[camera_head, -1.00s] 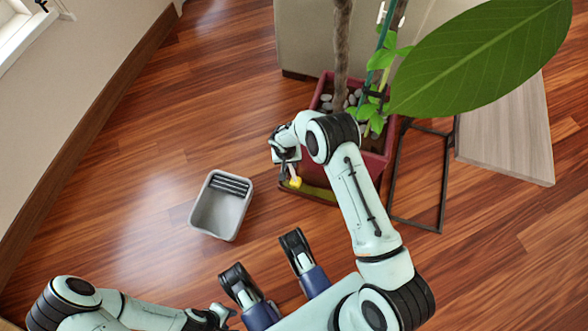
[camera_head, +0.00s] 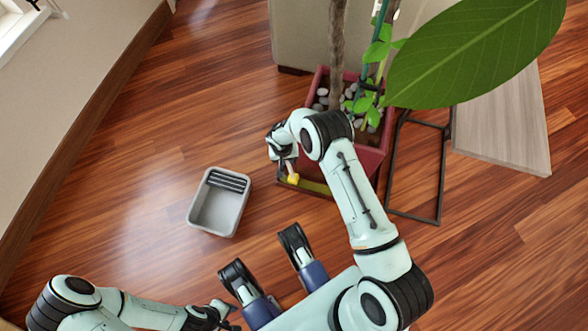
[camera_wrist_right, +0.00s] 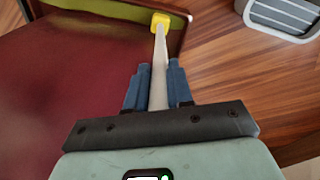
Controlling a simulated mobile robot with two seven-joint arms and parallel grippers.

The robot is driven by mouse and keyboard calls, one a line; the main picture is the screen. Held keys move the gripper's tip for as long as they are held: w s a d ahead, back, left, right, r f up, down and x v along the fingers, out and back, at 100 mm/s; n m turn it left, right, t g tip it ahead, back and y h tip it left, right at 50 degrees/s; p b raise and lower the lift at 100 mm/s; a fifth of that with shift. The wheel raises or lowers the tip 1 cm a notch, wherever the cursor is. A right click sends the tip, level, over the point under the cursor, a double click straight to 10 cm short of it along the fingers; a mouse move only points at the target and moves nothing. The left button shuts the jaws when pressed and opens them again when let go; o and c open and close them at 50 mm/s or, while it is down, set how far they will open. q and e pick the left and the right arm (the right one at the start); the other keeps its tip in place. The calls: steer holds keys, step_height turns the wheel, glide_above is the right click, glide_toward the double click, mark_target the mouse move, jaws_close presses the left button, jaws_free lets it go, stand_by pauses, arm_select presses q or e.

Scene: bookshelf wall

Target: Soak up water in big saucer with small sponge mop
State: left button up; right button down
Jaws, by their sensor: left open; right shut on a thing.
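The small sponge mop has a yellow head (camera_head: 293,179) and a pale handle (camera_wrist_right: 159,60). My right gripper (camera_head: 287,162) is shut on the handle, with its blue fingers (camera_wrist_right: 157,82) on either side. The big saucer (camera_head: 316,188) is a shallow olive-green tray under the dark red planter. In the right wrist view, the sponge head is at the right end of the saucer (camera_wrist_right: 105,8); whether it touches the bottom or any water is unclear. My left gripper (camera_head: 222,309) is open and empty at the bottom of the head view, partly hidden.
A grey bucket (camera_head: 219,205) with a ribbed end stands on the wooden floor left of the saucer. The red planter (camera_head: 367,158) holds a plant with stones and a large leaf (camera_head: 478,50). A black metal frame (camera_head: 440,175) stands right of it. Left floor is clear.

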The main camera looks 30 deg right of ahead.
steer(key=shift+f, duration=0.95)
stand_by(1.7)
stand_by(0.7)
steer(key=shift+r+p, duration=1.2)
steer(key=shift+r, duration=0.55)
steer(key=shift+r+p, duration=2.05)
steer(key=shift+r, duration=1.75)
arm_select(q)
steer(key=w+d+r+t, duration=0.1)
steer(key=w+r+t, duration=0.3)
steer(key=w+r, duration=0.5)
steer(key=w, duration=0.3)
steer(key=shift+w+d+m+t, duration=0.3)
steer(key=shift+d+m, duration=0.05)
steer(key=shift+m, duration=0.05)
